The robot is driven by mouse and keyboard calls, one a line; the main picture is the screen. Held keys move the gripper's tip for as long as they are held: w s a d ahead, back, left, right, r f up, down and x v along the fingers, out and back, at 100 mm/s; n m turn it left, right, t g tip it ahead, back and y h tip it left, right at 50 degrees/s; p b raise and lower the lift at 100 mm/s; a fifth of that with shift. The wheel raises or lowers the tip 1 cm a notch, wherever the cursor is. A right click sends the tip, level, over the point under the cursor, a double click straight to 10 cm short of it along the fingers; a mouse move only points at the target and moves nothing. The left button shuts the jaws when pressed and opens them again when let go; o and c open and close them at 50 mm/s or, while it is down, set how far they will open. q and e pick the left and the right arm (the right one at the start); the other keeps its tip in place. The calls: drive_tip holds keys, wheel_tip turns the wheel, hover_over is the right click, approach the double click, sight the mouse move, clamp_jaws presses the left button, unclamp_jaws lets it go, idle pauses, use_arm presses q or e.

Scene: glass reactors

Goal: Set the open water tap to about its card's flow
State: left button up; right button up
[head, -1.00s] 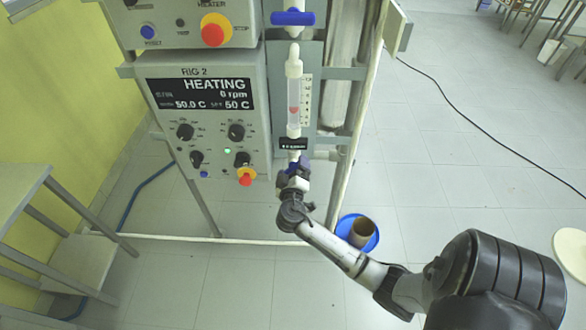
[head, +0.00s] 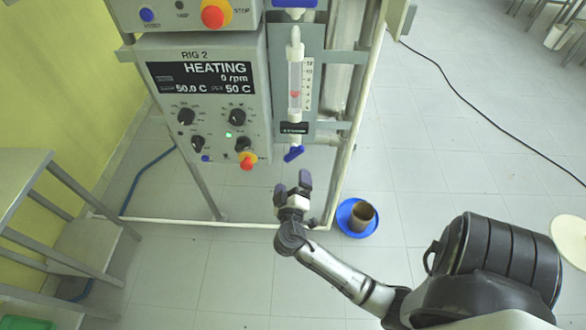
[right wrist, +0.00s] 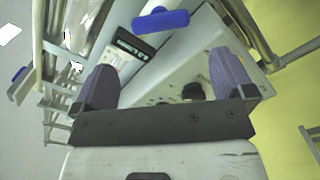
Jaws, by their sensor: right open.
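The water tap's blue handle (head: 293,153) is below the clear flow tube (head: 295,75) and is tilted, its right end higher. A red float (head: 295,93) sits around the middle of the tube beside a numbered scale (head: 308,85); its exact reading is too small to tell. In the right wrist view the handle (right wrist: 160,20) lies beyond and between the open fingers. My left gripper is not in view.
The RIG 2 heating box (head: 205,95) with knobs stands left of the tube. Another blue handle (head: 295,3) is above the tube. Frame rails (head: 345,150) stand at right. A blue dish with a brown cup (head: 361,216) is on the floor below right.

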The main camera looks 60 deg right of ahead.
drive_tip(key=shift+v, duration=1.45)
drive_tip(key=shift+d, duration=0.1)
